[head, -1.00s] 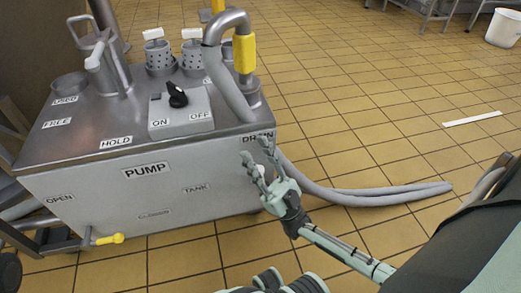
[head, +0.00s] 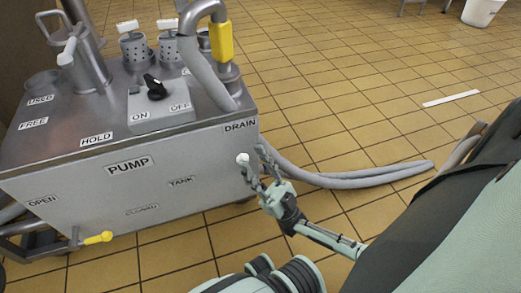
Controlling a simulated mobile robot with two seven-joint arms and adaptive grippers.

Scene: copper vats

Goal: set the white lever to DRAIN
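The pump box (head: 90,190) is a grey metal cabinet at the left. A white round knob (head: 242,158), seemingly the end of the white lever, shows on its front near the right edge. It is just below the DRAIN label (head: 240,125) and right of the TANK label (head: 181,181). The lever's shaft and pivot are hidden or too small to make out, so its setting is unclear. My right gripper (head: 254,157) is open, its fingers spread beside the knob. One fingertip overlaps the knob's edge in the picture; contact cannot be told. My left gripper is not in view.
A black switch (head: 155,88) sits on top between ON and OFF. A yellow-handled valve (head: 98,238) is low at the left. Grey hoses (head: 350,180) lie on the tiled floor behind my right gripper. A white bucket (head: 483,11) stands far right.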

